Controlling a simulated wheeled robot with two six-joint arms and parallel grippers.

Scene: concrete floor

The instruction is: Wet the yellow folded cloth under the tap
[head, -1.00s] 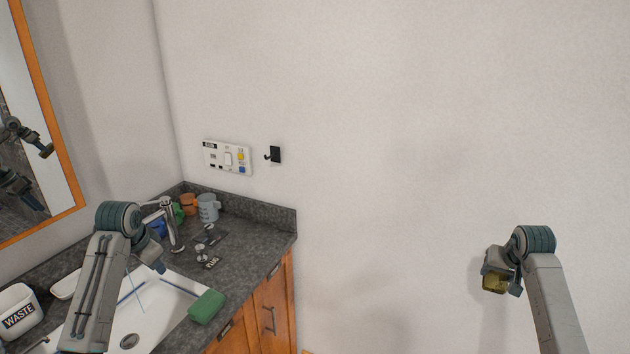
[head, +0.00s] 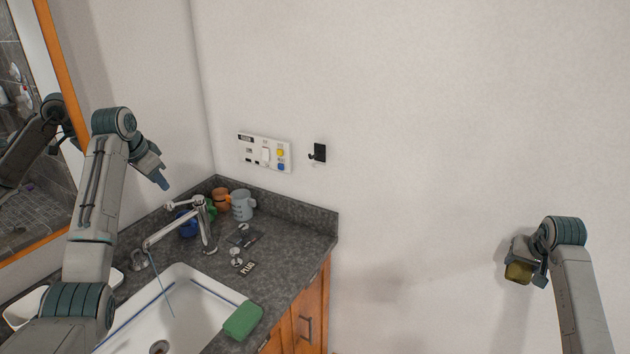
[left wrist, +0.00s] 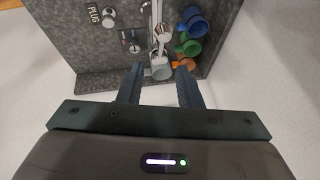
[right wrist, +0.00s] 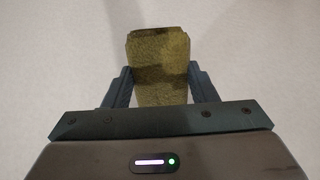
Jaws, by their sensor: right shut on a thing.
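The yellow folded cloth (head: 518,272) is in my right gripper (head: 527,276), which holds it in the air in front of the bare wall, far right of the sink. The right wrist view shows the cloth (right wrist: 158,65) between the two fingers. The chrome tap (head: 203,222) stands behind the white sink (head: 205,300). A thin bluish line like a water stream (head: 166,295) runs from its spout into the basin. My left gripper (head: 162,182) is raised above and behind the tap, empty. Its fingers stand apart in the left wrist view (left wrist: 160,82).
A green block-like item (head: 243,320) lies on the sink's right rim. Several mugs, one grey (head: 242,205), stand behind the tap. A wall panel (head: 264,153) and a black hook (head: 318,152) are above the counter (head: 295,235). A mirror is at left.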

